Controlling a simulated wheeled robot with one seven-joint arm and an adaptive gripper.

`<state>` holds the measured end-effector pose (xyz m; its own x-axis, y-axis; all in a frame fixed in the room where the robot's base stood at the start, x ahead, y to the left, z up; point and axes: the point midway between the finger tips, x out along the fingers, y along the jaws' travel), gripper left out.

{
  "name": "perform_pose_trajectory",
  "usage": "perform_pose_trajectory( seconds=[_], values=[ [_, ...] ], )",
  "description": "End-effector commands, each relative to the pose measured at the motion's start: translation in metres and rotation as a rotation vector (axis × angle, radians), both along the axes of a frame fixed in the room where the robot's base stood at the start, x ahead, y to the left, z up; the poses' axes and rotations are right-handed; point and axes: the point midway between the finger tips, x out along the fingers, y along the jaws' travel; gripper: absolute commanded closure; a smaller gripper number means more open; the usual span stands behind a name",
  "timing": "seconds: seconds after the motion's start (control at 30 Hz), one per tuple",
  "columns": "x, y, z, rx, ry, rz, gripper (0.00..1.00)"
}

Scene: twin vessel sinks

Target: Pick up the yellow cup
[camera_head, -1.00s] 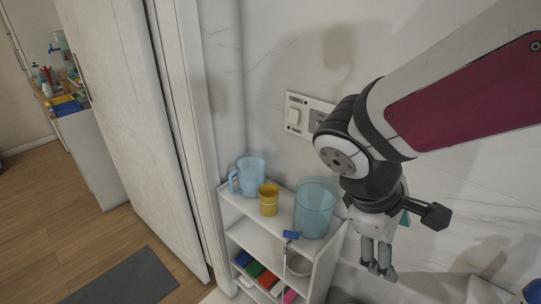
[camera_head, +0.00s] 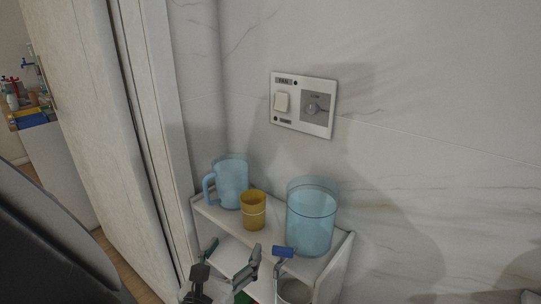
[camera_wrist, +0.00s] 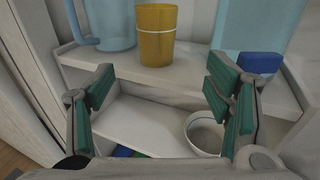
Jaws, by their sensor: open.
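The yellow cup (camera_head: 253,212) stands upright on the top of a small white shelf (camera_head: 338,252), between a blue mug and a blue container.
A translucent blue mug (camera_head: 231,186) stands left of the cup, its handle to the left. A larger translucent blue container (camera_head: 311,222) stands to the right. A small blue block-like piece (camera_wrist: 258,63) is at the shelf's front right. A white bowl (camera_wrist: 204,134) sits lower. A wall rises behind.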

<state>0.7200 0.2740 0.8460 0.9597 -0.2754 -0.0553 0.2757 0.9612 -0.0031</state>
Motion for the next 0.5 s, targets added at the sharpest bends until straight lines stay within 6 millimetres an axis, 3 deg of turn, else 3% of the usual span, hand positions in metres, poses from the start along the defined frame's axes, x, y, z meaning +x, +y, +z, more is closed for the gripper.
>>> perform_pose_trajectory(
  seconds=[0.17, 0.5],
  values=[
    [0.016, -0.001, -0.003, 0.0, -0.008, 0.01, 0.28],
    [0.073, -0.017, -0.006, 0.001, -0.008, 0.008, 0.28]
  ],
)
